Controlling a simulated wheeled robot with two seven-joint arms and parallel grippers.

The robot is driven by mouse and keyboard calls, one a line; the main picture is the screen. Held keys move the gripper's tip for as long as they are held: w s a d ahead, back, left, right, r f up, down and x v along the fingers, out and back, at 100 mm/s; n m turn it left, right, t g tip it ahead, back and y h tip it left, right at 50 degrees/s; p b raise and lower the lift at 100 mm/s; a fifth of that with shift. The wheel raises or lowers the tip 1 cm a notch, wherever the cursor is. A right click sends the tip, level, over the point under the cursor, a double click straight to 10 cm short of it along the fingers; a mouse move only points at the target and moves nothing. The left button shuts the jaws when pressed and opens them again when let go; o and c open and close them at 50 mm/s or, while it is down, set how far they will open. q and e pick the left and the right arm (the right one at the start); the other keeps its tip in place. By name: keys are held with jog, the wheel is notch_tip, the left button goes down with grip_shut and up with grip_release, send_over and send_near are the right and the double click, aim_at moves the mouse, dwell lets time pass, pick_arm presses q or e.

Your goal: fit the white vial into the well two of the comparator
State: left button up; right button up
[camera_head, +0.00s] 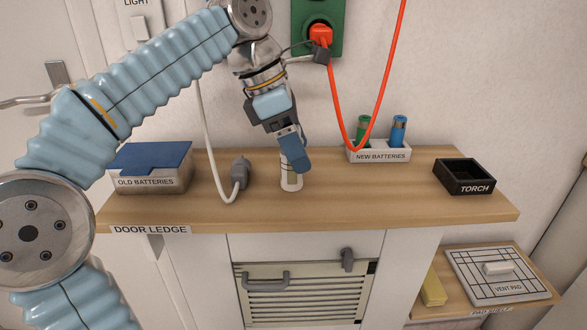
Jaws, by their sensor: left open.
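A small white cylinder (291,184) stands upright on the wooden ledge, near its middle; it could be the white vial, but I cannot tell. My left gripper (293,163) reaches down from above, its fingers open at the top of the cylinder and hiding its upper part. I cannot tell whether the fingers touch it. No comparator or numbered well can be made out in this view. My right gripper is not in view.
The wooden ledge (390,205) holds an old batteries box (152,180) at left, a grey plug (240,172) on a white cable, a new batteries tray (379,156) behind, and a black torch box (464,178) at right. A red cable (392,60) hangs above the tray.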

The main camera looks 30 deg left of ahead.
pick_arm(q)
jog(key=c, duration=1.2)
jog(key=shift+r, duration=0.1)
